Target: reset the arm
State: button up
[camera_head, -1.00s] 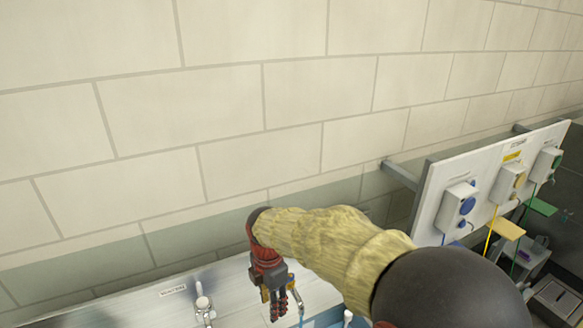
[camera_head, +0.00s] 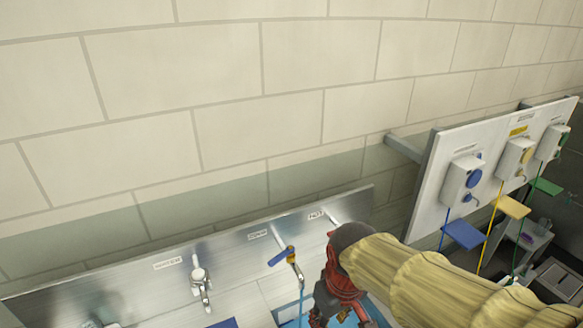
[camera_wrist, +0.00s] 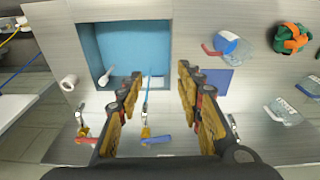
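My gripper (camera_head: 343,318) is at the bottom edge of the head view, right of the middle tap, partly cut off. In the wrist view my gripper (camera_wrist: 157,85) has its two fingers spread wide with nothing held between them. It is above the sink counter, with the blue basin (camera_wrist: 125,50) beyond the fingers. The middle tap with a blue lever (camera_wrist: 157,139) lies between the fingers in that view; it also shows in the head view (camera_head: 283,257), with a thin blue stream below it. My arm in its yellowish sleeve reaches in from the lower right.
Another tap (camera_head: 201,285) stands to the left. A wall board (camera_head: 510,165) with dispensers and coloured trays is at the right, beyond the arm. The wrist view shows a red-handled jug (camera_wrist: 230,45), a green and orange bundle (camera_wrist: 291,38) and clear containers (camera_wrist: 283,112) on the counter.

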jog(key=s+d+f+m+t+b, duration=0.4)
jog(key=s+d+b, duration=0.3)
jog(key=d+b, duration=0.3)
jog(key=shift+s+d+f+m+b, duration=0.35)
jog(key=shift+f+m+b, duration=0.4)
jog(key=shift+b, duration=0.25)
jog(key=shift+a+r, duration=0.1)
